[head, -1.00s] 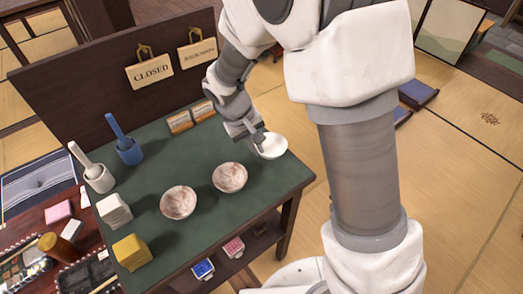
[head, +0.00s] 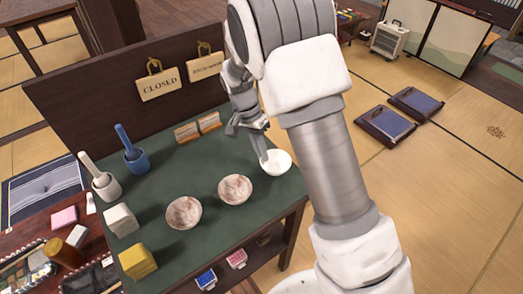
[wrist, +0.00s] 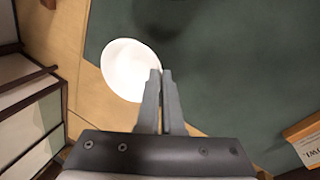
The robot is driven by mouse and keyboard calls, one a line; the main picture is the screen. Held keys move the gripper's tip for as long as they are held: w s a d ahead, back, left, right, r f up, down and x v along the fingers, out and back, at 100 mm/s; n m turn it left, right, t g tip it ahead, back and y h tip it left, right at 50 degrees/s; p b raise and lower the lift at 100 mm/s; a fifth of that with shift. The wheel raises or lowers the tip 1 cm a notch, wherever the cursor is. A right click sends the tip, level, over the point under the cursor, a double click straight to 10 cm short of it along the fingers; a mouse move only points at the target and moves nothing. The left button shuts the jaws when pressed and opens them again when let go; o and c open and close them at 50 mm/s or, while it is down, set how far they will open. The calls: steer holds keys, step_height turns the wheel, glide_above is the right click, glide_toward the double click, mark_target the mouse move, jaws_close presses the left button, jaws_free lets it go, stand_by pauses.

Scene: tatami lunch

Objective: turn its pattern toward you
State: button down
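A plain white bowl (head: 279,164) is at the right end of the green-topped table (head: 210,160). My gripper (head: 263,154) comes down at its left rim. In the wrist view, the white bowl (wrist: 128,72) shows its pale inside, with no pattern visible. My gripper's two fingers (wrist: 162,75) are close together, with the bowl's rim at the tips, seemingly pinched between them. I cannot tell whether the bowl touches the tabletop. The bowl's outer side is mostly hidden.
Two brown-and-white bowls (head: 184,212) (head: 235,189) stand to the left. A dark board with a CLOSED sign (head: 158,85) stands behind. The table's middle is clear.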

steer(key=shift+f, duration=0.25)
stand_by(0.4)
steer(key=c, duration=1)
jaws_free()
steer(key=shift+r, duration=0.15)
steer(key=shift+r+p, duration=1.75)
steer(key=shift+r, duration=0.65)
